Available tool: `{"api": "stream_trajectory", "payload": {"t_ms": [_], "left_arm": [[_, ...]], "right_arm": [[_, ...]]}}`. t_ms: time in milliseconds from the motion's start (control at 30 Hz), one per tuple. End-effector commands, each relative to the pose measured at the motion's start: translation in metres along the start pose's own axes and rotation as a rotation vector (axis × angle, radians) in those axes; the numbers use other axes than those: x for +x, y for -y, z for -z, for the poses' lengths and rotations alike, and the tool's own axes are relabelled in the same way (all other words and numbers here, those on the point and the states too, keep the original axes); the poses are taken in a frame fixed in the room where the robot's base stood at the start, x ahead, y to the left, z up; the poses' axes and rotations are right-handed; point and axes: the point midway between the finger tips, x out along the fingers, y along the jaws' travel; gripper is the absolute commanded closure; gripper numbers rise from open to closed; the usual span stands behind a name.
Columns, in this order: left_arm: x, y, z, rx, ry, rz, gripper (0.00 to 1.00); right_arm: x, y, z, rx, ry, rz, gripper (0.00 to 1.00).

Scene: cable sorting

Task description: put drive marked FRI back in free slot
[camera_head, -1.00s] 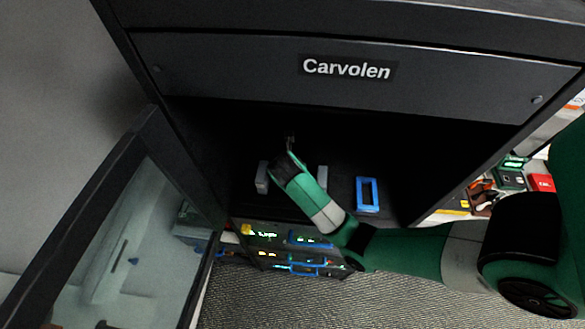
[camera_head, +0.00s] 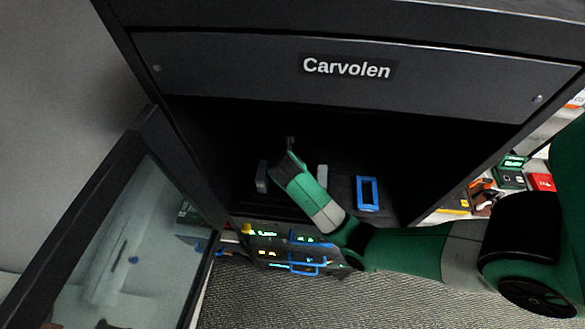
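My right arm reaches from the right into the dark open bay of the cabinet. Its gripper (camera_head: 292,178) is mostly hidden behind the wrist, with what look like two grey fingers spread wide on either side. I see nothing held between them, though the wrist blocks part of that space. A blue rectangular frame or handle (camera_head: 367,193) lies on the bay floor to the right of the gripper, apart from it. Drives with blue handles and small green lit labels (camera_head: 298,239) sit in the rack below. I cannot read FRI on any label or make out a free slot. My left gripper is out of view.
The cabinet panel marked Carvolen (camera_head: 346,67) overhangs the bay. A glazed door (camera_head: 125,235) stands open at the left. Red, yellow and green items (camera_head: 512,178) are at the right beyond the cabinet side. Carpet (camera_head: 380,305) lies below.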

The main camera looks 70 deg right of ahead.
Motion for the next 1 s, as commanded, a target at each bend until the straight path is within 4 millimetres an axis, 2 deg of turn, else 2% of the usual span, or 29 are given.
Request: {"api": "stream_trajectory", "payload": {"t_ms": [1000], "left_arm": [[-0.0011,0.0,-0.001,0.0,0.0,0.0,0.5]], "right_arm": [[0.0081,-0.0003,0.005,0.0,0.001,-0.001,1.0]]}}
